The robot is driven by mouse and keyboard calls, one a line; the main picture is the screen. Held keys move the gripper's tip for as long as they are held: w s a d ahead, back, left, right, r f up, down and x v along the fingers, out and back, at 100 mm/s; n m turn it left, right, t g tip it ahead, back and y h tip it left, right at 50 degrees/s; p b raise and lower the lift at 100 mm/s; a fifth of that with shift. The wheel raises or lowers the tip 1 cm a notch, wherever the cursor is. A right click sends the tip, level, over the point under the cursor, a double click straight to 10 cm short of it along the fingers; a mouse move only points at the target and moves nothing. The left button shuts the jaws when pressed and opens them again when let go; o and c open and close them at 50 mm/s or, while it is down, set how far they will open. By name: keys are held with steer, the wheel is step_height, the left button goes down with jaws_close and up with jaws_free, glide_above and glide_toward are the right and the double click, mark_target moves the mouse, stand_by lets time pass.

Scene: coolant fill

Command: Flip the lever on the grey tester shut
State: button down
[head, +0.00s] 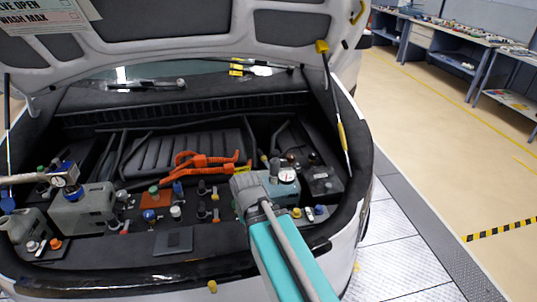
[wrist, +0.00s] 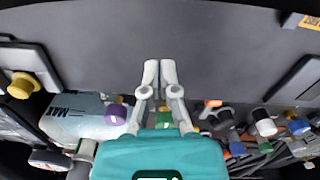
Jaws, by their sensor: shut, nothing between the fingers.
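In the head view, a metal fitting with a round gauge (head: 58,181) and a grey side tube stands on a blue cap on the left grey tank (head: 82,208). A second white gauge (head: 287,175) shows beside a grey body, just past the end of my teal arm. I cannot tell for certain which is the grey tester. No lever and no lever position can be made out clearly. In the wrist view, my gripper (wrist: 159,75) has its pale fingertips together, empty, in front of a plain dark surface. A grey tank (wrist: 88,116) marked MAX lies left of it.
Orange cables (head: 200,160) and several coloured caps crowd the bay. The raised lid (head: 200,28) hangs above, with a strut (head: 338,120) at right. A purple cap (wrist: 115,114) and a yellow knob (wrist: 22,85) are left of my fingers. The floor at right is free.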

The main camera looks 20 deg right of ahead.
steer(key=shift+w+r+m+p, duration=0.45)
steer(key=shift+w+r+m, duration=0.05)
steer(key=shift+w+r, duration=0.05)
steer(key=w+d+r+m+p, duration=0.7)
steer(key=w+r+m+p, duration=0.35)
steer(key=m, duration=0.45)
step_height(320, 180, up, 8)
steer(key=m+p, duration=0.8)
steer(key=m, duration=0.6)
glide_above(267, 163)
steer(key=shift+s+d+f+t, duration=0.1)
steer(key=shift+s+d+t, duration=0.1)
steer(key=shift+s+t, duration=0.25)
steer(key=shift+f, duration=0.1)
steer(key=f+b, duration=0.9)
steer(key=b, duration=0.1)
steer(key=shift+w+a+f, duration=0.15)
steer(key=shift+w+f, duration=0.2)
steer(key=shift+f, duration=0.05)
steer(key=shift+w+d, duration=0.15)
steer(key=shift+d, duration=0.05)
